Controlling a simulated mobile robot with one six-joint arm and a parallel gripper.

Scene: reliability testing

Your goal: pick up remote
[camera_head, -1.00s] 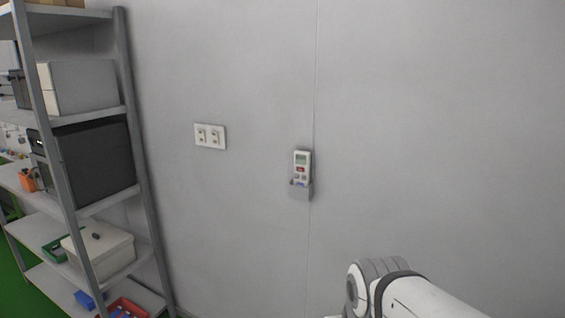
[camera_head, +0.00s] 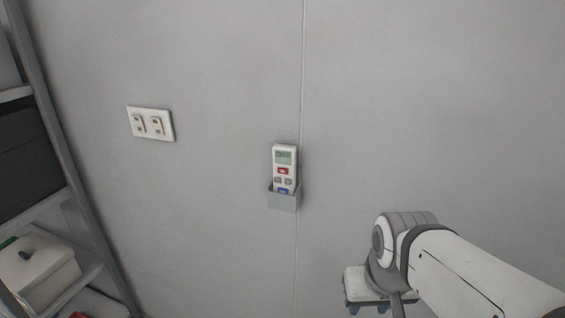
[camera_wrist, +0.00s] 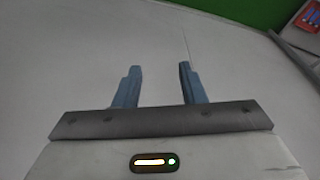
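The white remote (camera_head: 284,167) has a small screen and red, grey and blue buttons. It stands upright in a grey wall holder (camera_head: 284,199), which hides its lower end. In the head view my gripper is low at the right, below and apart from the remote, and only partly visible under my arm. In the wrist view my gripper (camera_wrist: 158,72) has its two blue fingers spread apart with nothing between them. The remote is not in the wrist view.
A metal shelf (camera_head: 52,135) with a lidded white box (camera_head: 38,272) stands at the left edge. The wrist view shows a red bin (camera_wrist: 308,15) at top right.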

